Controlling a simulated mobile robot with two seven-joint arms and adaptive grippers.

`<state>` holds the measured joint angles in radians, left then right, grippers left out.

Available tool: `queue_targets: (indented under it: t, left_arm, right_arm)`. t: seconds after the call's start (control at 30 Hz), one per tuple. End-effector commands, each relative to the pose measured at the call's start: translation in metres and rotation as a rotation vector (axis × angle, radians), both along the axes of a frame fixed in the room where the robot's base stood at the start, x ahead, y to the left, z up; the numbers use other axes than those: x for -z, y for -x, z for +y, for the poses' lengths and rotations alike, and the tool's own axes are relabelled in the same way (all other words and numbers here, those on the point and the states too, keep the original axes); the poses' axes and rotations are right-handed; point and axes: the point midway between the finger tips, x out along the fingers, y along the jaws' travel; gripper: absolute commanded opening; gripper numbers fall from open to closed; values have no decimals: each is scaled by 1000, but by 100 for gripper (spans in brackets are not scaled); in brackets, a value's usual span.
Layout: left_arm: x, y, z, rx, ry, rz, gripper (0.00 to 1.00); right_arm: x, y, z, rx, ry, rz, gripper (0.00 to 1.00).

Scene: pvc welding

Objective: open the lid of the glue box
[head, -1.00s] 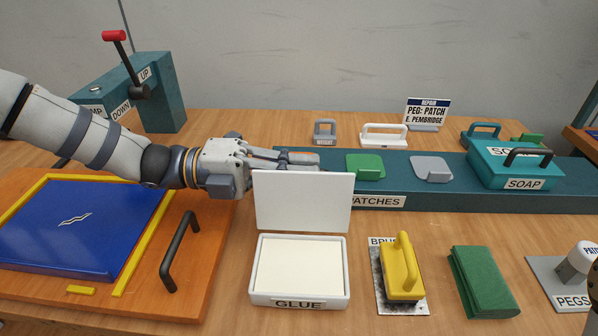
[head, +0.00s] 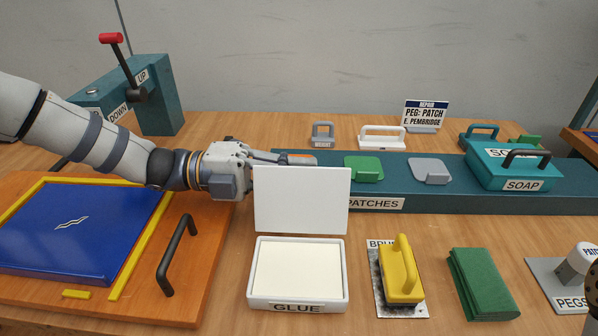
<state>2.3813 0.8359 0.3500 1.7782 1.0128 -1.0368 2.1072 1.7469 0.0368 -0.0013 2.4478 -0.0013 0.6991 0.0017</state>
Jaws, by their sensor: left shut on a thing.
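The white glue box (head: 298,304) stands on the table at the middle front, labelled GLUE, with its pale inside uncovered. Its white lid (head: 301,201) stands upright along the box's back edge, so the box is open. My left gripper (head: 290,160) is behind the lid's upper edge and shut on the lid from its far side. My right gripper does not show; only a dark and grey sliver, probably of my right arm, is at the lower right edge.
The teal patch shelf (head: 395,204) lies behind the lid, bearing a green patch (head: 363,169) and a grey patch (head: 431,172). A yellow-handled brush (head: 401,285) and a green cloth (head: 484,284) lie right of the box. A black-handled board (head: 196,291) is left.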

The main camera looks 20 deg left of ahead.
Motion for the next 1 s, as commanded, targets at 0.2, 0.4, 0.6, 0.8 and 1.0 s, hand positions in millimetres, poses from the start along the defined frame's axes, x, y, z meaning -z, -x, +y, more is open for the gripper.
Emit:
queue_targets:
  t: [0.2, 0.4, 0.6, 0.8, 1.0]
  left_arm:
    - [-4, -3, 1, -8, 5, -8, 30]
    - [-3, -2, 1, -5, 3, -5, 30]
    - [-2, 0, 10, -8, 1, -5, 30]
    - [-3, 14, 61, -10, 1, -8, 30]
    - [-3, 27, 103, -9, 2, -7, 30]
  right_arm:
    - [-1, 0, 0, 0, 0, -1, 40]
    - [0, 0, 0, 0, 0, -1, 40]
    - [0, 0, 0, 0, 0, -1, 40]
    - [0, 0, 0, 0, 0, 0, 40]
    - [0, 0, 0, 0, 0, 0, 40]
